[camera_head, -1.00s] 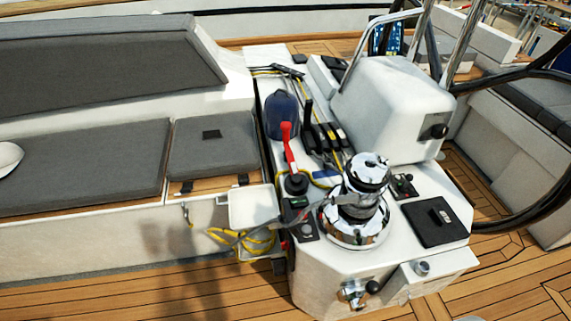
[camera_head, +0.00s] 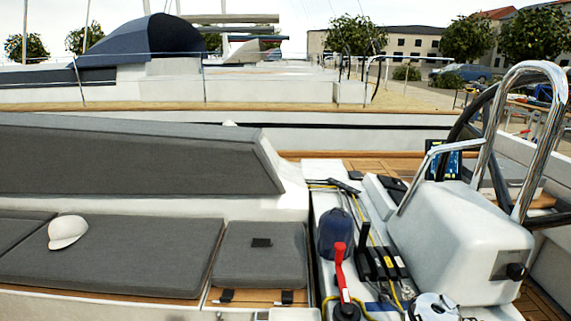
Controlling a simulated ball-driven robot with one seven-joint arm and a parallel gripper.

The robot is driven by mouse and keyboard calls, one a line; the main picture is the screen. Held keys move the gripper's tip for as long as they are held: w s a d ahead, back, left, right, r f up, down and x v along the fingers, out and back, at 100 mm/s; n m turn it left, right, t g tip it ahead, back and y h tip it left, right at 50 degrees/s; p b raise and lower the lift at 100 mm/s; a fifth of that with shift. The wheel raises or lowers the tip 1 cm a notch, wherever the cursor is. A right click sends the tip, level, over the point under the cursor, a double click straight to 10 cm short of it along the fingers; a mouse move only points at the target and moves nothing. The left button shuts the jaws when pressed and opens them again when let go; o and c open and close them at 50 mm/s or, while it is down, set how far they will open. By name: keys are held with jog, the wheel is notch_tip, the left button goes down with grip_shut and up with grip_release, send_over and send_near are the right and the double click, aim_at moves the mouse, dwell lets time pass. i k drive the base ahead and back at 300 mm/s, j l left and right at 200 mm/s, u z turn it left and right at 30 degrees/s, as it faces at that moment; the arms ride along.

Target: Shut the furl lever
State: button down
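A bank of black levers (camera_head: 383,264) sits on the white console, at the lower right of the head view. At its left side a taller black piece stands up, while the others lie flatter. A red-handled lever (camera_head: 341,272) stands nearly upright on a black base just left of the bank. I cannot read any label that marks which one is the furl lever. My gripper is not in view.
The white console (camera_head: 330,210) carries a dark blue rounded cover (camera_head: 335,235), yellow lines and a chrome winch (camera_head: 433,306), cut off below. A white housing (camera_head: 455,235) and chrome rail (camera_head: 497,130) stand right. Grey cushions (camera_head: 120,255) with a white cap (camera_head: 68,232) lie left.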

aim_at(365, 227)
jog(key=i+j, duration=0.65)
jog(key=i, duration=0.15)
jog(key=i+j, duration=0.65)
jog(key=i, duration=0.15)
jog(key=i+j+z, duration=0.75)
jog(key=j+z, duration=0.25)
jog(key=z, duration=0.35)
